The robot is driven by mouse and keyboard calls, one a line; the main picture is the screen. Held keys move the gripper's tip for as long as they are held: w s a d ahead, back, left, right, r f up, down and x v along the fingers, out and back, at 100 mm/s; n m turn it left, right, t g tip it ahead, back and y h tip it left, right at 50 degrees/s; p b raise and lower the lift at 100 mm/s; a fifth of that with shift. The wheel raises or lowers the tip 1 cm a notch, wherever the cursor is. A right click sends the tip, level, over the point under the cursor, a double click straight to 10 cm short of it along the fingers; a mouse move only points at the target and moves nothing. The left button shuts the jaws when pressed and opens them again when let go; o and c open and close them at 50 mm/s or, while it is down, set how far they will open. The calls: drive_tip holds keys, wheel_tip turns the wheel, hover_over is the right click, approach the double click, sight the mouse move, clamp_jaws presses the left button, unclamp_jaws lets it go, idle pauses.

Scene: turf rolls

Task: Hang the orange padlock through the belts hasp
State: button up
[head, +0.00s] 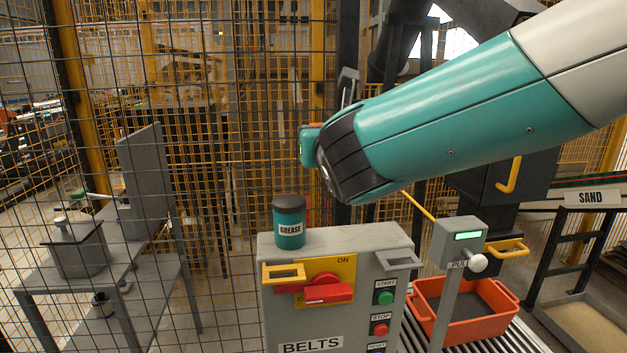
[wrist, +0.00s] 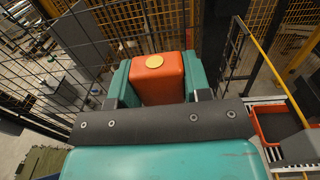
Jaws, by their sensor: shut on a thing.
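My gripper (wrist: 157,88) is shut on the orange padlock (wrist: 160,80), a block with a round yellow disc on its end, between two teal fingers. The shackle cannot be made out. On the box, a red switch handle (head: 328,292) lies across a yellow plate marked ON. A yellow loop (head: 283,273) sticks out left of the plate, and a grey loop (head: 399,262) sits at the top right. The loops look empty.
A teal GREASE can (head: 289,225) stands on the box top, below my gripper. START and STOP buttons are on the box's right side. A grey post with a screen (head: 461,240) and an orange tray (head: 426,297) stand to the right. Mesh fence is behind.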

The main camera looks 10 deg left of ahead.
drive_tip(key=s+a+f, duration=0.2)
drive_tip(key=s, duration=0.5)
drive_tip(key=s+a+f, duration=0.2)
drive_tip(key=s+f, duration=0.1)
drive_tip(key=s, duration=0.3)
drive_tip(key=shift+s+a+m+h, duration=0.3)
drive_tip(key=shift+s+a+h, duration=0.05)
drive_tip(key=shift+h, duration=0.05)
drive_tip(key=shift+r, duration=0.1)
drive_tip(key=shift+p, duration=0.3)
drive_tip(key=shift+f+b, duration=1.9)
drive_tip(key=shift+f, duration=1.1)
drive_tip(key=shift+p, duration=0.95)
drive_tip(key=shift+f+b, duration=1.7)
drive_tip(key=shift+f, duration=0.9)
drive_tip(key=o, duration=1)
